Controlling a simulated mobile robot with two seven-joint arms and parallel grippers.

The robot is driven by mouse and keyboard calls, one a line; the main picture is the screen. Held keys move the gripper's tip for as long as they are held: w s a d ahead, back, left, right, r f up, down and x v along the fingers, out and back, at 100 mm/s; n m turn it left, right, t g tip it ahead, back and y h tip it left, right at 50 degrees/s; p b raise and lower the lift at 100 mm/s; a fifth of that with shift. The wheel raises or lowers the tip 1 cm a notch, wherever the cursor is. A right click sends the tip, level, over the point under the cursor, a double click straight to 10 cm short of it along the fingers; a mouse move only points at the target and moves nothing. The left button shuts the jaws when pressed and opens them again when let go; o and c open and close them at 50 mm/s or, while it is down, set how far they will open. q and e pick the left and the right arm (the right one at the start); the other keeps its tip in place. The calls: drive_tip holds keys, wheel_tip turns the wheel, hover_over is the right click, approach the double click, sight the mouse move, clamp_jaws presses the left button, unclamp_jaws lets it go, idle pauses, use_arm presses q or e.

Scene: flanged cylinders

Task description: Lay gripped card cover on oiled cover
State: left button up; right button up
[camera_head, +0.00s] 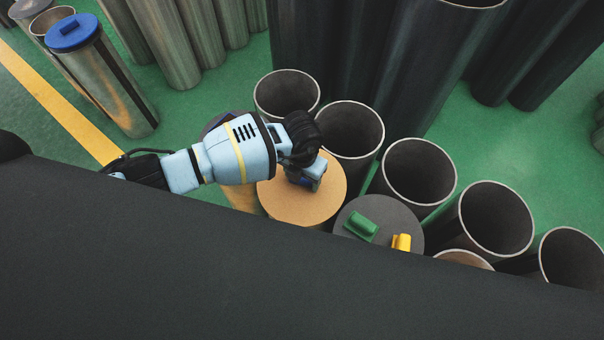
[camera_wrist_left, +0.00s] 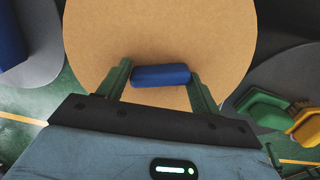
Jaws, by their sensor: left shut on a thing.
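The card cover (camera_head: 310,205) is a round tan disc with a blue bar handle (camera_wrist_left: 161,75). My left gripper (camera_head: 306,180) is shut on this handle, one finger at each end. In the head view the gripper hides most of the handle. The disc looks level, but what lies under it is hidden. A dark grey round cover (camera_head: 375,248) with a green block (camera_head: 361,227) and a yellow block (camera_head: 401,243) sits right of the tan disc. Another dark cover (camera_wrist_left: 38,55) with a blue handle shows at the left wrist view's edge. I cannot tell which is the oiled cover.
Open cylinders stand close by: one behind (camera_head: 287,92), one behind right (camera_head: 345,130), and several to the right (camera_head: 420,170). A capped metal cylinder (camera_head: 125,95) with a blue lid stands at upper left. A dark surface fills the front. Green floor shows at right.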

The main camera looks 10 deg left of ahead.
use_arm(q)
drive_tip(key=shift+f, duration=0.2)
use_arm(e)
drive_tip(key=shift+s+f, duration=0.15)
drive_tip(key=shift+s, duration=0.3)
use_arm(q)
drive_tip(key=o, duration=1.1)
drive_tip(key=shift+c, duration=0.2)
use_arm(e)
drive_tip(key=shift+w, duration=0.3)
use_arm(q)
wheel_tip(320, 180, up, 2)
drive_tip(key=shift+r, duration=0.1)
wheel_tip(320, 180, up, 5)
drive_tip(key=shift+f+p, duration=0.1)
drive_tip(key=shift+p, duration=0.35)
drive_tip(key=shift+r, duration=0.45)
use_arm(e)
drive_tip(key=shift+w+a+r, duration=0.1)
drive_tip(key=shift+w+r, duration=0.55)
drive_tip(key=shift+r, duration=0.25)
